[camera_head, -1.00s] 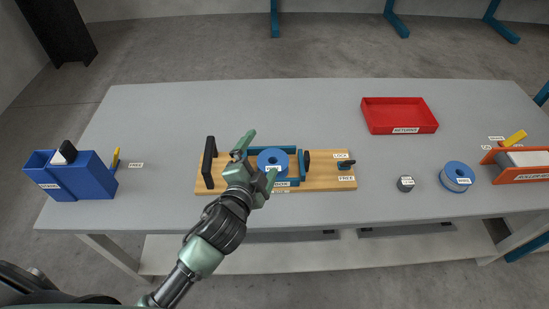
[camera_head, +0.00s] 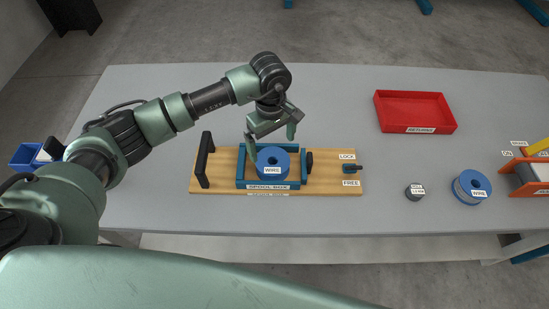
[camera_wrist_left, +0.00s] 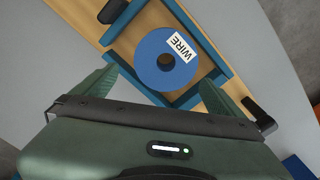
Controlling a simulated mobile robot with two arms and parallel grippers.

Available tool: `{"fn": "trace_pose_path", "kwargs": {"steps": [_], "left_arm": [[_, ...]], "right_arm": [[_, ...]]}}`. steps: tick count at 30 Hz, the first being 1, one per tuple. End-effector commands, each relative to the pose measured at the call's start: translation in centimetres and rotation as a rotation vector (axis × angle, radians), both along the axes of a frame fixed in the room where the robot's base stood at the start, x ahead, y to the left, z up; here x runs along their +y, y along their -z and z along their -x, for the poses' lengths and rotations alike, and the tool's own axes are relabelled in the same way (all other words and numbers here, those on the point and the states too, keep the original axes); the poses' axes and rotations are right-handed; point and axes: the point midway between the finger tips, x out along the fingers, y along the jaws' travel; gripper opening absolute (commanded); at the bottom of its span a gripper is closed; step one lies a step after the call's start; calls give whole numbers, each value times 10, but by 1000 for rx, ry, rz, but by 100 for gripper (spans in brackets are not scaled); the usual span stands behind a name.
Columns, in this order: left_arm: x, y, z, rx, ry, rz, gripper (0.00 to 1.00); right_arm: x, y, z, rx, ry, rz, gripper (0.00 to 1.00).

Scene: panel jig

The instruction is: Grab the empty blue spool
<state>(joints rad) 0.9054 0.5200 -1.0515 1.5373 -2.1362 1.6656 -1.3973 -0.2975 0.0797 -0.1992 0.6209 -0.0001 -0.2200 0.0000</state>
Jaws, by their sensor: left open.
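A blue spool (camera_head: 272,163) labelled WIRE sits in the blue spool dock (camera_head: 241,170) on a wooden jig board (camera_head: 330,181). It shows no wire that I can make out, and it also appears in the left wrist view (camera_wrist_left: 148,62). My left gripper (camera_head: 270,140) is open and empty above the spool, pointing down. In the left wrist view its two fingers (camera_wrist_left: 158,92) stand apart, on either side of the spool's near edge, not touching it. A second blue spool (camera_head: 472,187) labelled WIRE, wound with grey wire, stands on the table at right. My right gripper is not seen.
A black handle (camera_head: 205,160) rises at the board's left end. A red returns tray (camera_head: 415,112) is at back right. A small grey cylinder (camera_head: 414,191) and an orange holder (camera_head: 530,178) stand at right. The left tabletop is mostly clear.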

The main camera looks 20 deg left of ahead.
Motion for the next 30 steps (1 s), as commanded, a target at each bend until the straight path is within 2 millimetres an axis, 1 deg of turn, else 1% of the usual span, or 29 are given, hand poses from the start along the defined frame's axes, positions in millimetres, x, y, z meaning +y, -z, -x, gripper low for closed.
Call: {"fn": "trace_pose_path", "kwargs": {"steps": [1, 3, 8, 13, 15, 17, 21, 26, 27, 29, 30], "left_arm": [[4, 3, 0, 4, 2, -16, 100], [5, 10, 0, 5, 3, -21, 100], [3, 27, 3, 6, 2, -19, 100], [-1, 50, 10, 9, 1, -16, 100], [-1, 62, 9, 6, 0, -16, 100], [-1, 68, 8, 5, 0, -15, 100], [-1, 75, 8, 2, 3, -15, 100], [-1, 75, 7, 1, 2, -15, 100], [-1, 75, 7, 1, 2, -15, 89], [-1, 75, 7, 1, 2, -15, 72], [-1, 75, 7, 1, 2, -15, 61]], "right_arm": [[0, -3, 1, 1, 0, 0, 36], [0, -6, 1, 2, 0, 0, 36], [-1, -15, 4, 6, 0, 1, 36], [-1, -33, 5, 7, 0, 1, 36], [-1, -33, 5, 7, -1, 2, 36], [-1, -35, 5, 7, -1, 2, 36], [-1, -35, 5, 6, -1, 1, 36], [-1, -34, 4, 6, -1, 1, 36], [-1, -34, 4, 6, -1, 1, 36], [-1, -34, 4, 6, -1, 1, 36], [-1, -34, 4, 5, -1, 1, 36]]}}
